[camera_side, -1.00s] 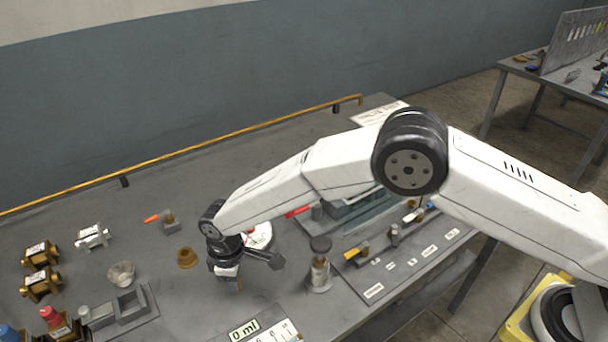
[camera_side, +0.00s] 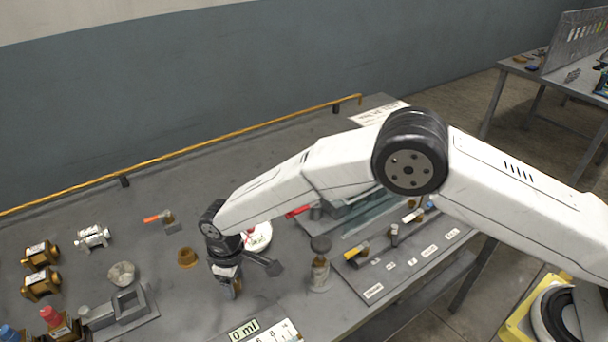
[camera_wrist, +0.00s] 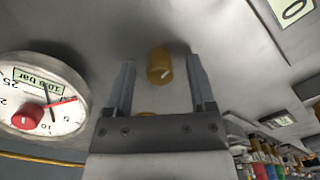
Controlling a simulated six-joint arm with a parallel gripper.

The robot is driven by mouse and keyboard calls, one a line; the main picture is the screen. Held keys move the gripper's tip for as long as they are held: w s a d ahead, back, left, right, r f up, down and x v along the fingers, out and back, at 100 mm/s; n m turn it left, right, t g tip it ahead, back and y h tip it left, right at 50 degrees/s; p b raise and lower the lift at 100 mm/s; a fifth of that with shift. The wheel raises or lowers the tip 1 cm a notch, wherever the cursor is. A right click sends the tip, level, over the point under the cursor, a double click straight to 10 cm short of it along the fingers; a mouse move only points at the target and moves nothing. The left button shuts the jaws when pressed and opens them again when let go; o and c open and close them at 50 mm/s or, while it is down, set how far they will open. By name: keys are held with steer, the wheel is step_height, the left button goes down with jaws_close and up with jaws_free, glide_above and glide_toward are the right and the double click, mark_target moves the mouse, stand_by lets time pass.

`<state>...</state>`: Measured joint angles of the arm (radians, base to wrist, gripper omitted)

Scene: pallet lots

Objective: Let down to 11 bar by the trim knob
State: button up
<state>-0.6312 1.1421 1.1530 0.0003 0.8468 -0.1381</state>
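The brass trim knob (camera_wrist: 159,66), with a pale mark line on its face, shows in the wrist view between the two fingers of my gripper (camera_wrist: 160,75). The fingers are apart, with a gap on each side of the knob. The round white gauge (camera_wrist: 38,95) is at the left of that view, with a red centre cap, a red hand, a dark needle and a small green readout in bar, too tilted to read surely. In the side view, my gripper (camera_side: 228,284) is low over the bench, and the gauge (camera_side: 259,238) is partly hidden behind my wrist.
A dark-capped bottle (camera_side: 320,270) stands right of my gripper. A label reading 0 ml (camera_side: 244,330) lies in front. An orange rail (camera_side: 200,148) runs along the back.

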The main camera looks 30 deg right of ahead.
steer(key=shift+r, duration=0.1)
steer(key=shift+r, duration=3.8)
steer(key=shift+w+d+r, duration=0.1)
steer(key=shift+d+r, duration=0.1)
steer(key=shift+d, duration=0.25)
steer(key=s+d+r+m+t, duration=0.1)
steer(key=s+d+r+m, duration=0.15)
steer(key=d, duration=0.65)
steer(key=s+d+r+m, duration=0.1)
steer(key=d+r+m, duration=0.15)
steer(key=d, duration=0.75)
steer(key=s+d+r+m+t, duration=0.1)
steer(key=s+d+m, duration=0.2)
steer(key=s+d, duration=1.1)
steer(key=shift+s+r+m+t, duration=0.3)
steer(key=shift+s+r+m, duration=0.1)
steer(key=shift+s, duration=0.15)
